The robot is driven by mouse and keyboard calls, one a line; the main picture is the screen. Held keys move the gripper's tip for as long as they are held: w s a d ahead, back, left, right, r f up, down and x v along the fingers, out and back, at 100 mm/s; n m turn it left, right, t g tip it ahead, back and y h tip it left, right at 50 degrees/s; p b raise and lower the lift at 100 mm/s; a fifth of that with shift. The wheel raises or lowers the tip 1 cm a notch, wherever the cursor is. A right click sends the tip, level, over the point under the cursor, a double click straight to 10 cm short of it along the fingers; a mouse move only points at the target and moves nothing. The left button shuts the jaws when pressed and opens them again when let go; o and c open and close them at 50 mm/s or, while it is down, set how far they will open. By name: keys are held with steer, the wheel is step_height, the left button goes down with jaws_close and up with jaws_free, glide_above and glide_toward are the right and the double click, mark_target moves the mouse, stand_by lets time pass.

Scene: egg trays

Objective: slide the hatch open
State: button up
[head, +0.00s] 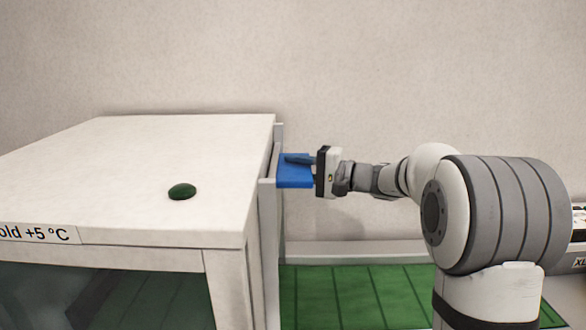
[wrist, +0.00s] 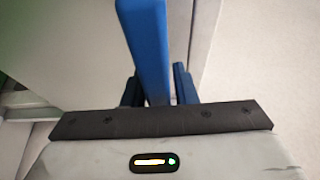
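A blue handle (head: 292,176) stands out from the right side of a white cabinet, at the edge of a pale upright panel (head: 268,222) that I take for the hatch. My gripper (head: 300,159) reaches it from the right, its blue finger overlapping the handle in the head view. In the wrist view the blue handle (wrist: 147,45) runs down between my two fingers (wrist: 157,90), one on each side. A narrow gap seems to show beside the right finger, so firm contact is unclear. The handle's lower end is hidden by my gripper's body.
A green floor (head: 350,297) lies below my arm. A pale wall (head: 400,70) stands behind.

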steer(key=shift+o, duration=1.1)
steer(key=shift+a, duration=0.1)
steer(key=b+v, duration=0.2)
steer(key=v, duration=0.6)
steer(key=shift+a, duration=0.1)
